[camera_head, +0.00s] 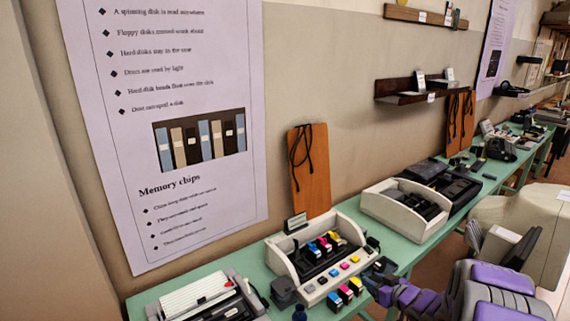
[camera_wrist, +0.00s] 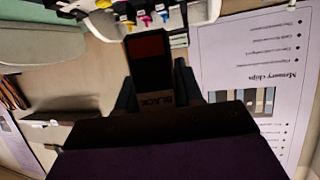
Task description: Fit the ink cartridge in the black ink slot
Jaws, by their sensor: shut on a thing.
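My gripper (camera_wrist: 152,88) is shut on a black ink cartridge (camera_wrist: 148,62) with a dark red face and the word BLACK on it. In the head view my gripper (camera_head: 378,274) is at the right front corner of a white printer unit (camera_head: 277,262); the held cartridge cannot be made out there. Blue, magenta and yellow cartridges (camera_head: 325,244) sit inside the unit. Coloured squares (camera_head: 344,266) mark its front ledge. More coloured cartridges (camera_head: 345,292) stand in front of it. The black slot cannot be clearly told apart. In the wrist view the unit is at the top edge, upside down.
The unit stands on a green table (camera_head: 249,266) along the wall. A second white printer (camera_head: 408,208) stands to the right, and a typewriter-like machine (camera_head: 200,296) to the left. An orange board (camera_head: 311,170) leans behind. A beige rounded object (camera_head: 530,215) is at the right.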

